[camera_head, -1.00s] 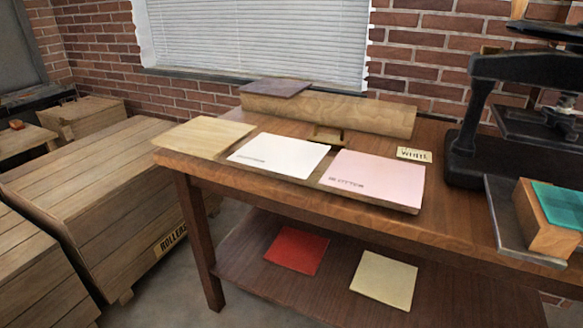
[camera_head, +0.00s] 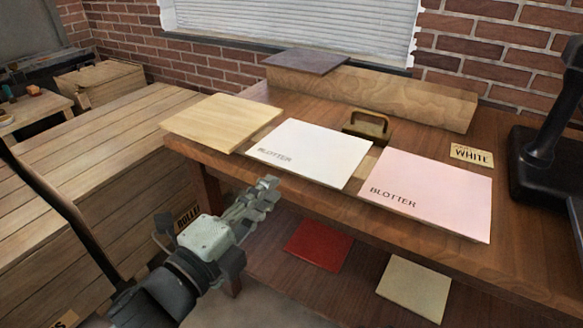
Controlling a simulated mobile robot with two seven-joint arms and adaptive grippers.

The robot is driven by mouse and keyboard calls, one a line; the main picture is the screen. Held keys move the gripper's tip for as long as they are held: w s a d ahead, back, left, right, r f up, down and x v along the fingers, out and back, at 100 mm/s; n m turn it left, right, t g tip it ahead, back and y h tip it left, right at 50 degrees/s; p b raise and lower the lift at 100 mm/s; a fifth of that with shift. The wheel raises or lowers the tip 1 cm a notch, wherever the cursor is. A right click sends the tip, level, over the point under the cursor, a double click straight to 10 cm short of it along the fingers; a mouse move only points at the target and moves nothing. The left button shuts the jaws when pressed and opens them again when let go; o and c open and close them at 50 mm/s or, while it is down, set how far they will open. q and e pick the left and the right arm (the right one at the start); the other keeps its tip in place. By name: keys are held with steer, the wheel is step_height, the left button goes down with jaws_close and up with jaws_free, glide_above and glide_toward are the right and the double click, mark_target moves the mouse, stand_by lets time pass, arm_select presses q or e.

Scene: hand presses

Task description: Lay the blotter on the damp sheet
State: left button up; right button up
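A white board marked BLOTTER (camera_head: 312,152) lies flat on the wooden table. A pink board marked BLOTTER (camera_head: 428,188) lies to its right. I cannot pick out a damp sheet for sure. My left gripper (camera_head: 266,192) is in front of the table's front edge, below and left of the white blotter, touching neither blotter. It is seen from the side, so I cannot tell whether its fingers are apart; nothing shows in them. My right gripper is not in view. A small card (camera_head: 471,155) reading WHITE lies behind the pink blotter.
A pale tan board (camera_head: 222,123) lies left of the white blotter. A brass-coloured handled block (camera_head: 366,127) is behind the blotters, before a long wooden block (camera_head: 400,95). The black press (camera_head: 545,150) stands at right. Red (camera_head: 318,246) and cream (camera_head: 414,288) squares lie on the lower shelf.

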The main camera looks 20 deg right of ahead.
mark_target(288, 163)
arm_select(q)
steer(key=x, duration=0.7)
steer(key=shift+w, duration=0.15)
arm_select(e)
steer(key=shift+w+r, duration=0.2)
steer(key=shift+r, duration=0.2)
arm_select(q)
steer(key=shift+d, duration=0.1)
jaws_close()
steer(key=shift+r+p, duration=0.9)
steer(key=shift+p, duration=0.2)
steer(key=shift+r, duration=0.65)
steer(key=shift+f, duration=0.1)
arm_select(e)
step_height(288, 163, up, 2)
